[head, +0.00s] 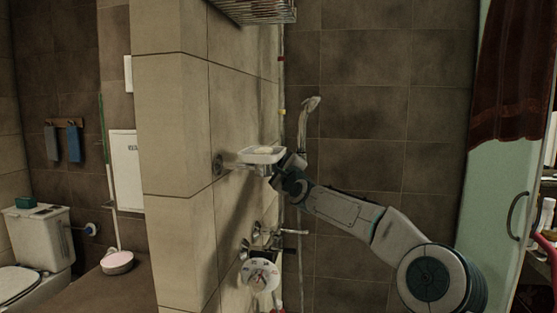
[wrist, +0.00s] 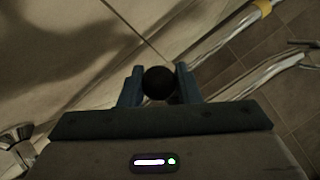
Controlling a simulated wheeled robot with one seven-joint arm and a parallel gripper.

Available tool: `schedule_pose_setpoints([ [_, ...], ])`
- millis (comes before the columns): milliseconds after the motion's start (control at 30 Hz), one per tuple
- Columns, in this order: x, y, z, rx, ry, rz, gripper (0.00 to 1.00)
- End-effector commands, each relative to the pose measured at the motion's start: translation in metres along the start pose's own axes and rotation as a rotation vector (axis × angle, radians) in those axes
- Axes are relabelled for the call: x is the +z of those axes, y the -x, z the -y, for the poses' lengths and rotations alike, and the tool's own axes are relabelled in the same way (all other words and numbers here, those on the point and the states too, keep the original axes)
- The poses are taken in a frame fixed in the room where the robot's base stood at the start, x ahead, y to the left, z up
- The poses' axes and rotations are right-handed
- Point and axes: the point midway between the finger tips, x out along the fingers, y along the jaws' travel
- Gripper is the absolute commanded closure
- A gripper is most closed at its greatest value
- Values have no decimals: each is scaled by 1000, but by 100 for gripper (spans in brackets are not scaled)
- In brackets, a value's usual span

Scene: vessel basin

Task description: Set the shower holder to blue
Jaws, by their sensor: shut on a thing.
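The shower rail (head: 282,110) runs up the tiled wall, with a red mark (head: 281,59) and a yellow mark (head: 281,85) on it. The yellow mark also shows as a band on a metal tube in the wrist view (wrist: 263,8). I cannot make out a blue mark. The hand shower (head: 311,104) stands upright, its handle reaching down behind my gripper (head: 279,170). In the wrist view my gripper (wrist: 159,84) is shut on a dark round knob (wrist: 158,83). The shower holder's body is hidden, so I cannot tell its exact height on the rail.
Below are the mixer tap (head: 268,237) and a round white dial-like thing (head: 260,275). A wire rack (head: 253,10) hangs above. The dark tiled wall to the right is bare.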

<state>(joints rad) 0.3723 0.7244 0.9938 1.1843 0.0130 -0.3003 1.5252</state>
Motion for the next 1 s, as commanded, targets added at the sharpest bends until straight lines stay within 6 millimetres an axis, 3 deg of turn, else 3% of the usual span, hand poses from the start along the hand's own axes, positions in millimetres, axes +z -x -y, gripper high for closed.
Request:
schedule_pose_setpoints([
  [33, -7, 3, -16, 7, -4, 2, 100],
  [300, -18, 8, -35, 6, -3, 3, 100],
  [933, -21, 9, -40, 6, -3, 4, 100],
  [967, -21, 9, -40, 6, -3, 4, 64],
  [1000, -21, 9, -40, 6, -3, 4, 53],
])
